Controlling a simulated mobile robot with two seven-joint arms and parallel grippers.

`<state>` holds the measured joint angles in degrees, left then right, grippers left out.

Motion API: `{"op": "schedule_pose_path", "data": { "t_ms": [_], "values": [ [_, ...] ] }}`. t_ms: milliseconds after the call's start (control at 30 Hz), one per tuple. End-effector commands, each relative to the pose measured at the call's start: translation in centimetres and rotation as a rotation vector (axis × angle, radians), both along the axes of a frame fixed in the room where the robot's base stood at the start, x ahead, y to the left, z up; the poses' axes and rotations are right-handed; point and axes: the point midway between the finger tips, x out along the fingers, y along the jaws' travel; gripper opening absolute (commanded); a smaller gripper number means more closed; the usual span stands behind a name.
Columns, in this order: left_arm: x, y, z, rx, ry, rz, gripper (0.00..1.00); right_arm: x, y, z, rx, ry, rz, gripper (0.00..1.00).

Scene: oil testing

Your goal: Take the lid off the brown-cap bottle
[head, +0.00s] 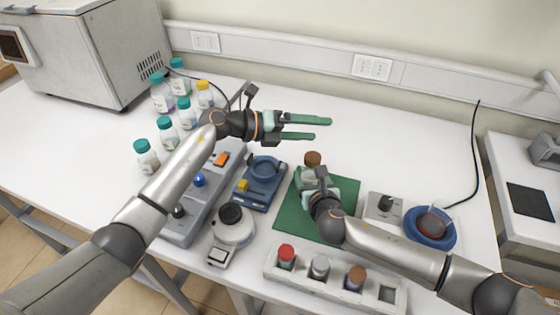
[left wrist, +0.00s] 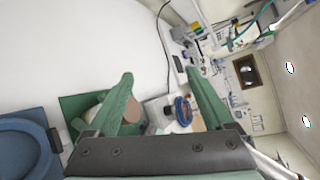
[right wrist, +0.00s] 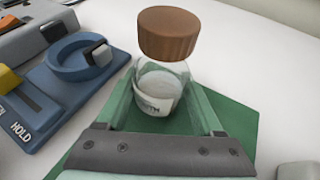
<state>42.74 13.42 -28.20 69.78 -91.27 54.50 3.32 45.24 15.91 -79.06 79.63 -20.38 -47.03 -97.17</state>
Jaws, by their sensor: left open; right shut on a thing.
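The brown-cap bottle (head: 309,176) stands on the green mat (head: 290,222) with its brown cap (right wrist: 168,32) on top. Its clear glass body (right wrist: 163,75) carries a white label. My right gripper (head: 318,188) is shut on the bottle's body, below the cap, as the right wrist view shows. My left gripper (head: 308,128) is open and empty, above the table behind the bottle. In the left wrist view the brown cap (left wrist: 120,103) shows partly behind one finger of my left gripper (left wrist: 160,85).
A blue device (head: 262,182) stands left of the mat. A rack (head: 335,283) with red, grey and brown-capped vials is in front. A hotplate (head: 384,207) and a blue round dish (head: 431,240) are at right. Several bottles (head: 162,98) stand at left.

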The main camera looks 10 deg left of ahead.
Motion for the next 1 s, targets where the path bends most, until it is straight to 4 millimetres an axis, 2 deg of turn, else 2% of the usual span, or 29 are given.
{"op": "schedule_pose_path", "data": {
  "t_ms": [33, 133, 233, 333, 500, 633, 767, 1000],
  "values": [
    [-0.1, 1.7, -0.1, 0.013, -0.093, 0.022, 0.86, 0.0, 0.0, -0.1, -0.001, 0.001, -0.001, 0.00],
    [-0.5, 4.3, -0.2, 0.084, -0.303, 0.049, 0.86, 0.0, 0.0, -0.1, 0.000, 0.001, 0.000, 0.00],
    [-1.7, 5.9, -0.9, 0.203, -0.503, 0.043, 0.86, 0.0, 0.0, -0.1, 0.000, 0.001, 0.000, 0.00],
    [-3.3, 6.4, -2.1, 0.330, -0.673, 0.000, 0.86, 0.0, 0.0, -0.1, 0.000, 0.001, 0.000, 0.00],
    [-5.9, 6.3, -4.0, 0.482, -0.862, -0.088, 0.86, 0.0, 0.0, -0.1, 0.000, 0.001, 0.000, 0.00],
    [-6.6, 5.9, -4.7, 0.523, -0.919, -0.119, 0.86, 0.0, 0.0, -0.1, 0.000, 0.001, 0.000, 0.00],
    [-6.0, 4.8, -5.1, 0.527, -0.927, -0.124, 0.86, 0.0, 0.0, -0.1, 0.000, 0.001, 0.000, 0.00],
    [-3.7, 1.2, -6.3, 0.523, -0.924, -0.123, 0.86, 0.0, 0.0, 0.0, 0.000, 0.001, 0.001, 0.00]
  ]
}}
